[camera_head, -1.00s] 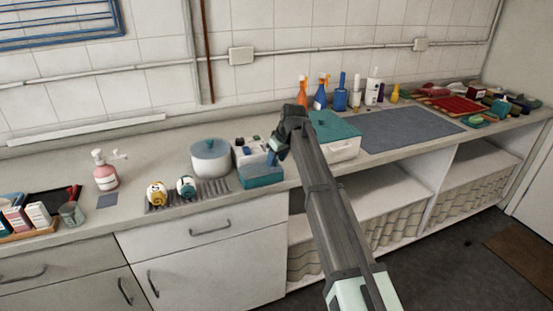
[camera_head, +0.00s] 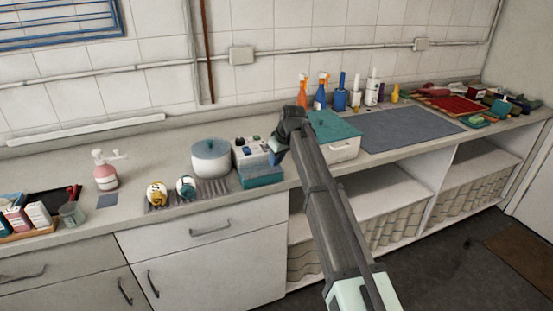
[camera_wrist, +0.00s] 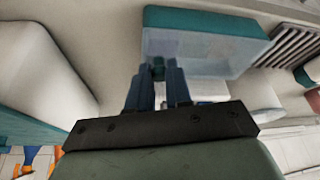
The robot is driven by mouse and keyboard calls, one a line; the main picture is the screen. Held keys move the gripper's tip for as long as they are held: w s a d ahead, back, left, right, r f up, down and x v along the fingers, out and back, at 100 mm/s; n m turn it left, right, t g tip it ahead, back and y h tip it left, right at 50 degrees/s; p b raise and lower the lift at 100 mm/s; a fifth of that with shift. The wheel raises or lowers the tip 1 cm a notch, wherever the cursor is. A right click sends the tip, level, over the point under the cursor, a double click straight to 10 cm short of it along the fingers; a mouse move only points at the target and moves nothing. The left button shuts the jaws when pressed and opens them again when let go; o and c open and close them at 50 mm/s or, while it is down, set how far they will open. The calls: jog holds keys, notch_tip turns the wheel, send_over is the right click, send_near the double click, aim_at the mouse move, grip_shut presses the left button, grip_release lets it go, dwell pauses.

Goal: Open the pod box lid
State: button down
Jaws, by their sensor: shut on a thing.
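In the wrist view my blue fingers (camera_wrist: 158,75) are shut on a small teal tab (camera_wrist: 158,66) at the box's edge. The arm and fingers partly hide the tab and the box's right end. I cannot tell how far the lid is raised.
A white bin with a teal lid (camera_head: 338,127) stands close on the right of my gripper. Spray bottles (camera_head: 321,96) stand behind. A grey mat (camera_head: 408,129) lies clear.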

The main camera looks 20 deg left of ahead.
aim_at(241, 174)
jog(key=s+a, duration=0.9)
jog(key=shift+s+a, duration=0.15)
jog(key=c, duration=1)
grip_release()
jog(key=shift+c, duration=0.2)
jog(key=shift+r, duration=0.1)
jog(key=v, duration=1.3)
jog(key=shift+r, duration=0.3)
